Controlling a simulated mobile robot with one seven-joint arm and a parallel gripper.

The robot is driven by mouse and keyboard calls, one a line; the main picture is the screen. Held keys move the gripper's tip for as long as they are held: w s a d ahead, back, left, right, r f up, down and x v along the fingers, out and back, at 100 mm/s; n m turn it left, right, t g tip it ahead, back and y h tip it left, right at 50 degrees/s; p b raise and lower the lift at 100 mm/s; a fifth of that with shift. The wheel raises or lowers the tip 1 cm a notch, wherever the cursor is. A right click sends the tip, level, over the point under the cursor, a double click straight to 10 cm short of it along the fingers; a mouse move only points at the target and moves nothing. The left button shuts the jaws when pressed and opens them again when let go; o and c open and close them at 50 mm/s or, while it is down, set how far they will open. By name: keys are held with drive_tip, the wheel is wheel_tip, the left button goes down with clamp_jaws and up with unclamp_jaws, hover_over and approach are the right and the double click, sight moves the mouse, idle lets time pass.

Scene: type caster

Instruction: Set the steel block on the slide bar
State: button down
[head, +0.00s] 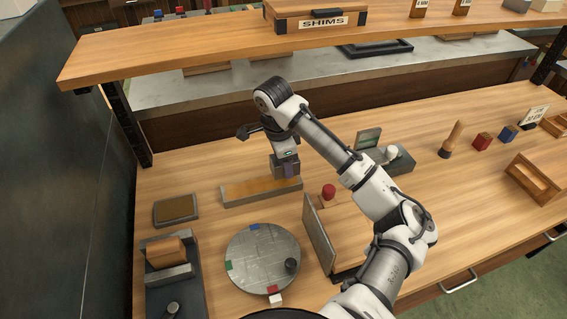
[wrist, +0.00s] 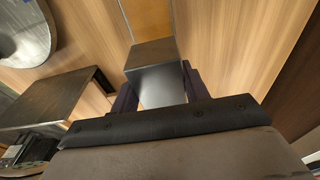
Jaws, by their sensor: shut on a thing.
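The steel block (wrist: 150,53) is a grey metal block held between the dark purple fingers of my gripper (wrist: 160,88) in the wrist view. In the head view my gripper (head: 286,170) points down at the right end of the long slide bar (head: 250,191), which has an orange-brown top and grey edges. The slide bar also shows beyond the block in the wrist view (wrist: 150,17). The block overlaps the bar's near end there. I cannot tell whether the block touches the bar; its underside is hidden.
A round grey plate (head: 262,262) with colored marks lies in front. An upright board (head: 319,236) and a red-topped piece (head: 328,191) stand to the right. A brown-topped pad (head: 176,209) lies left. A wooden shelf (head: 200,43) spans the back above the bench.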

drive_tip(key=shift+f, duration=1.3)
drive_tip(key=shift+f, duration=0.1)
drive_tip(key=c, duration=0.7)
unclamp_jaws()
drive_tip(key=shift+f, duration=0.1)
drive_tip(key=shift+s+a+r, duration=0.1)
drive_tip(key=shift+a+r, duration=0.05)
drive_tip(key=shift+r, duration=1.15)
drive_tip(key=shift+s+a+r, duration=0.1)
drive_tip(key=shift+a+r, duration=0.05)
drive_tip(key=shift+r, duration=1.15)
drive_tip(key=shift+a+r, duration=0.15)
drive_tip(key=shift+r, duration=1.15)
